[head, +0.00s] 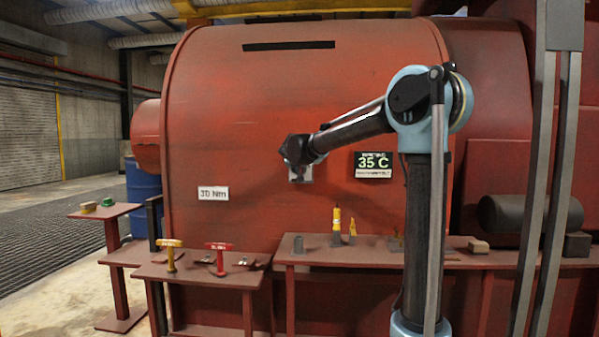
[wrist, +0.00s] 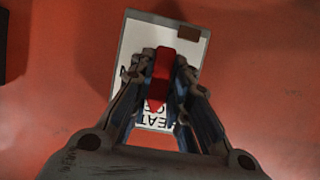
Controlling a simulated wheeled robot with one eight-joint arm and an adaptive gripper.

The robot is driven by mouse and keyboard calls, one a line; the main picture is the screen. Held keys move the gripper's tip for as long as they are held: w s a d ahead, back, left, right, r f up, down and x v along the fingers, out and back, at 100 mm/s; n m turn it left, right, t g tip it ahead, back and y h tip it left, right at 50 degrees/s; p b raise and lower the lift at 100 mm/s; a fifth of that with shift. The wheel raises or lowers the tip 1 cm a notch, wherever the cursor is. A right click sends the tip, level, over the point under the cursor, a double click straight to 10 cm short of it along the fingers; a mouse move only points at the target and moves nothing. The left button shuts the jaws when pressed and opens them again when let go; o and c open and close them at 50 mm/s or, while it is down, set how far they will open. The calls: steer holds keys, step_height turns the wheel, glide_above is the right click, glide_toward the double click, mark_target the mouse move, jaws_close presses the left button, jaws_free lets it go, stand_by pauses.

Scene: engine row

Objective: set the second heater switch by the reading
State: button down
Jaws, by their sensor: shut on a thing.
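The heater switch plate (wrist: 191,38) is a pale grey panel on the red engine wall, with lettering starting "HEAT" partly hidden by the fingers. A red switch lever (wrist: 162,74) stands on it. My gripper (wrist: 164,60) is shut on the red lever, one finger on each side. In the head view my gripper (head: 298,165) is at the wall, covering most of the switch plate (head: 300,179). Which heater number it is cannot be read. A dark sign (head: 373,163) to the right reads "35 C"; its small lettering is unclear.
A white label (head: 213,193) reads "30 Nm". Below, a red bench (head: 210,274) bears a yellow and a red T-handled tool. A longer bench (head: 340,257) bears a yellow tool (head: 337,219) and small parts. A blue drum (head: 143,190) stands left; open floor lies beyond.

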steer(key=shift+d+f, duration=0.1)
steer(key=shift+f, duration=0.05)
steer(key=c, duration=1.5)
jaws_free()
steer(key=shift+w, duration=0.15)
steer(key=v, duration=1.2)
